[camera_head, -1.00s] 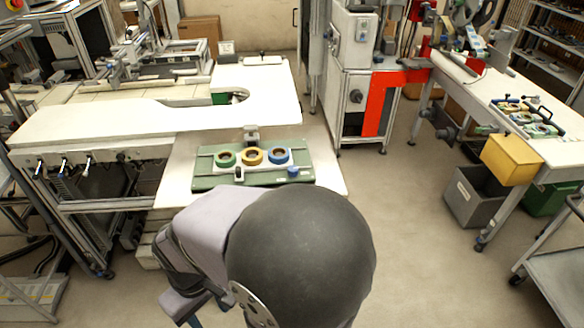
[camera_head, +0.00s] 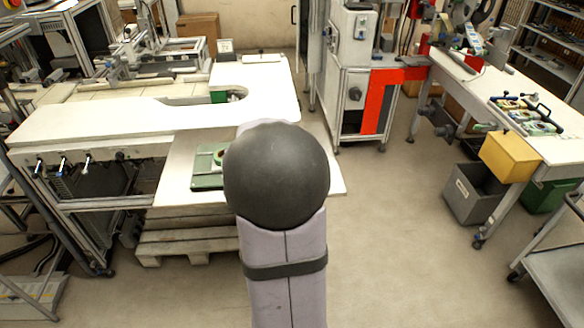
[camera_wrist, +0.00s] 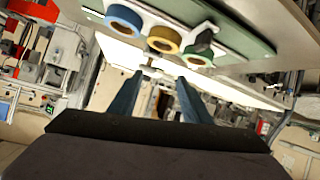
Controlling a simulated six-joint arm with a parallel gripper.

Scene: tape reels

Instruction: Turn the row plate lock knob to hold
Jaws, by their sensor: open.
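The green plate (camera_head: 207,181) stands on the white table, mostly hidden behind my arm in the head view; its left end and part of the green reel (camera_head: 218,153) show. In the wrist view the plate (camera_wrist: 232,32) is tilted along the top, with the blue reel (camera_wrist: 123,15), yellow reel (camera_wrist: 166,34) and green reel (camera_wrist: 198,61) in a row.
The white table (camera_head: 90,124) extends left and behind the plate. A red-marked machine (camera_head: 377,102) stands behind to the right. A side bench with a yellow bin (camera_head: 511,158) is far right. The floor between is clear.

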